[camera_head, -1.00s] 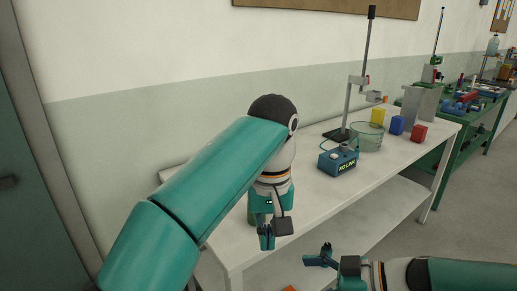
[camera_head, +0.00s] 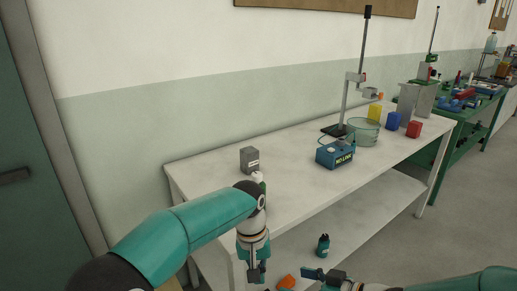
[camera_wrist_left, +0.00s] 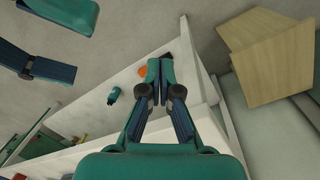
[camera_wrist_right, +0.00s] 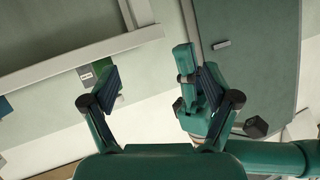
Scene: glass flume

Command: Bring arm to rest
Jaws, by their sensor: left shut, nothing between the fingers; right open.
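My left arm comes in from the lower left in the head view. Its gripper (camera_head: 257,276) points down in front of the white bench's near edge. Its fingers also show together and empty in the left wrist view (camera_wrist_left: 160,70). My right gripper (camera_head: 312,275) is low at the bottom of the head view, in front of the bench. In the right wrist view its fingers (camera_wrist_right: 148,76) stand wide apart with nothing between them.
The white bench (camera_head: 310,192) carries a grey block (camera_head: 249,160), a blue box (camera_head: 335,156), a glass bowl (camera_head: 363,136), a stand (camera_head: 363,50) and coloured cubes. A dark green bottle (camera_head: 323,246) and an orange object (camera_head: 287,282) are lower down. The bench top's middle is clear.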

